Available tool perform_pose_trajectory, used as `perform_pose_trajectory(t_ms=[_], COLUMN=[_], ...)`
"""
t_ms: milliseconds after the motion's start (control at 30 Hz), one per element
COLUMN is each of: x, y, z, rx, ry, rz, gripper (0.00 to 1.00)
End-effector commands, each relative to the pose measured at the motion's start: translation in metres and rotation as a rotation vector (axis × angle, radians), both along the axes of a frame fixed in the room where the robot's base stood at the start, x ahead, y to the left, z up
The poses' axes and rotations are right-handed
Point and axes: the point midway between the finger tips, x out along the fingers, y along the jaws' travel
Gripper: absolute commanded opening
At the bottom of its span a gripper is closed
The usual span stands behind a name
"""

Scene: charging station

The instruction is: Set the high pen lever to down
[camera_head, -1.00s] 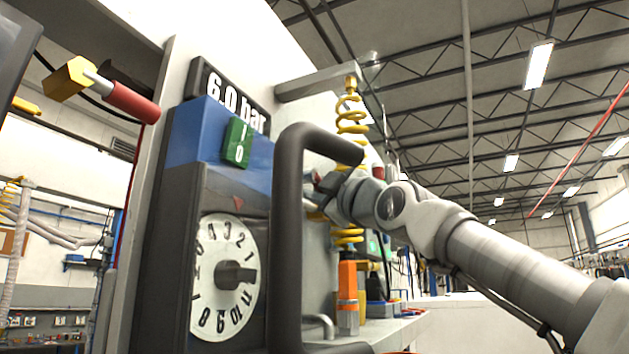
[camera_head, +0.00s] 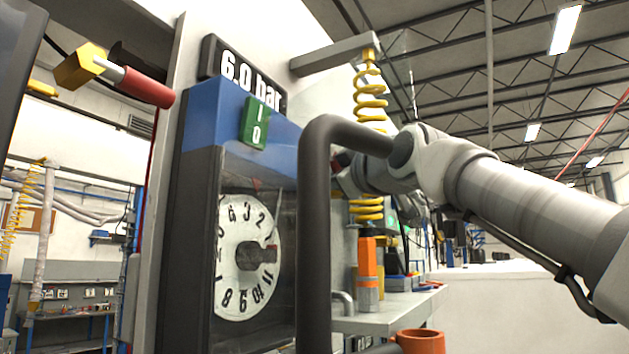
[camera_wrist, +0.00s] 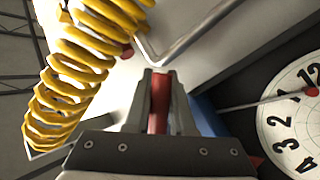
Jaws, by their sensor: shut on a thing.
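My gripper (camera_wrist: 160,80) is shut on a slim red lever (camera_wrist: 159,106), which lies lengthwise between its two fingers in the wrist view. A bent metal rod (camera_wrist: 188,42) runs close to the fingertips; I cannot tell whether it joins the lever. In the head view my gripper sits right of the dial cabinet, partly hidden behind the black bar handle. The round dial (camera_head: 232,285) is on the cabinet front. It also shows at the right of the wrist view (camera_wrist: 283,140), with a thin red-tipped pointer (camera_wrist: 272,101) over it.
The black bar handle (camera_head: 313,240) stands close in front of my gripper. A yellow coiled hose (camera_head: 370,100) hangs just beyond it and is near the fingers in the wrist view. An orange mug (camera_head: 420,342) is low at right. A red-handled lever (camera_head: 148,88) juts out at upper left.

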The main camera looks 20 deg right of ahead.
Motion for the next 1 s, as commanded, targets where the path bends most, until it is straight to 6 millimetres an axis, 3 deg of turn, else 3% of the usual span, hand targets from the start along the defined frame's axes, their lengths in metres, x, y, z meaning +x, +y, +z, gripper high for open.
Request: perform_pose_trajectory(t_ms=[200, 233, 400, 1000], x=[0.0004, 0.0004, 0.0003, 0.0007], y=[0.0000, 0.0001, 0.0001, 0.0012], z=[-0.0010, -0.0011, -0.0008, -0.0003], rx=[0.000, 0.000, 0.000, -0.013], ry=[0.003, 0.003, 0.002, -0.010], rz=[0.000, 0.000, 0.001, 0.004], gripper=[0.00, 0.24, 0.52, 0.52])
